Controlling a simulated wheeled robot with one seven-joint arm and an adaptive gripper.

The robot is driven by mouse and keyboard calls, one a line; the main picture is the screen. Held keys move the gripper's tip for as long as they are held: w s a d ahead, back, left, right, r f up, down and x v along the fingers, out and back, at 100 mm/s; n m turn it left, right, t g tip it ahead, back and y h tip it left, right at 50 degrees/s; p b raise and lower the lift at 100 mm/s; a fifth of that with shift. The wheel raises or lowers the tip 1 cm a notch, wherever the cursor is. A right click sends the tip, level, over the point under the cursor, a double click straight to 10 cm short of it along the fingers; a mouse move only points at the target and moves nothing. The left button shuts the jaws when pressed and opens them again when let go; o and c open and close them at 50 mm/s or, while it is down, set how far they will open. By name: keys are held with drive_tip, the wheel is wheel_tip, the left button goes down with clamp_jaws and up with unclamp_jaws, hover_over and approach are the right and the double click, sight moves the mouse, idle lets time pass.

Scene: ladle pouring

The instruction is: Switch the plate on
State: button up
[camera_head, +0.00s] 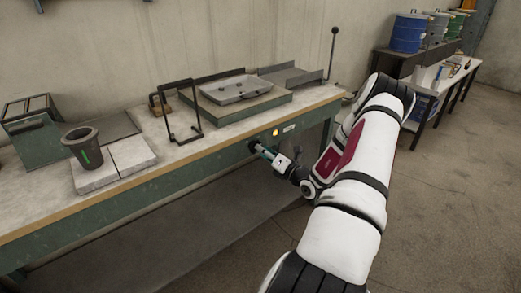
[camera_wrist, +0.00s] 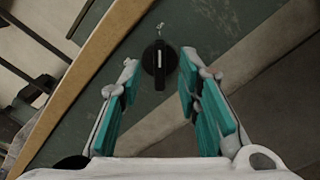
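A black rotary knob (camera_wrist: 160,62) with a pale pointer line sits on the green front panel of the workbench. In the wrist view its line runs nearly straight up and down. My gripper (camera_wrist: 158,68) is open, with one teal-padded finger on each side of the knob and a gap showing on both sides. In the head view my gripper (camera_head: 262,150) is at the bench front, and the knob is mostly hidden there. A grey metal plate (camera_head: 236,88) lies on a pale green slab on the bench top. A yellow round lamp (camera_head: 276,132) shows on the panel.
The bench top (camera_head: 150,125) also holds a dark ladle-like cup (camera_head: 80,146) on pale blocks, a black wire frame (camera_head: 183,115) and a green box (camera_head: 34,128). The wooden bench edge (camera_wrist: 95,75) runs close beside my gripper. Open floor lies to the right.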

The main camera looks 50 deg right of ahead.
drive_tip(key=v, duration=0.9)
drive_tip(key=shift+s, duration=0.2)
drive_tip(key=shift+a, duration=0.1)
